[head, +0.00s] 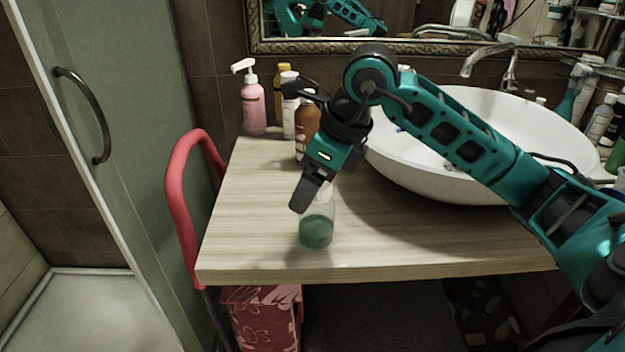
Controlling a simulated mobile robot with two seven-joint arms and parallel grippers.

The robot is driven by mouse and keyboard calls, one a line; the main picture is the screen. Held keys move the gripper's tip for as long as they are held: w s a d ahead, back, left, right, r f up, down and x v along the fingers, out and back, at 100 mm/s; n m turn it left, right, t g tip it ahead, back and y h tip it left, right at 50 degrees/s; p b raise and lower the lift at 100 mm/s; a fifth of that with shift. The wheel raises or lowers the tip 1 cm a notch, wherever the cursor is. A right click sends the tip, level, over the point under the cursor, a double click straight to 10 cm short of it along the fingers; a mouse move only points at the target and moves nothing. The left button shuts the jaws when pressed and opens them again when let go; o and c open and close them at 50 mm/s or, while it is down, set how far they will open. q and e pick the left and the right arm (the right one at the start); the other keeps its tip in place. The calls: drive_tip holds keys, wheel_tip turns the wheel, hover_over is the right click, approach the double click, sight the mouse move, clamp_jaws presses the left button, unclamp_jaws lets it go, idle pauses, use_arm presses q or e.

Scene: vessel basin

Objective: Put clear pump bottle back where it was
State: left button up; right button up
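The clear pump bottle (316,232) has green liquid in its lower part. It is upright at the front left of the wooden counter (420,240); whether its base touches the counter is hard to tell. My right gripper (304,198) reaches in from the right and points down at the bottle's top. A dark finger overlaps the upper left of the bottle. The gripper hides the pump head, and I cannot tell whether the fingers are closed on it. My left gripper is not in view.
A pink pump bottle (254,108), a white bottle (289,105) and a brown bottle (306,130) stand at the back left. A white basin (440,180) fills the back right. A red rail (178,190) stands left of the counter. The counter's front middle is clear.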

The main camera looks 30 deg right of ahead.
drive_tip(key=shift+r, duration=0.4)
use_arm(q)
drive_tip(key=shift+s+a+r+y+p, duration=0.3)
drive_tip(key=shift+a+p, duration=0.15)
drive_tip(key=shift+p, duration=0.35)
use_arm(e)
drive_tip(key=v, duration=1.1)
drive_tip(key=shift+r, duration=0.25)
drive_tip(key=shift+s, duration=0.1)
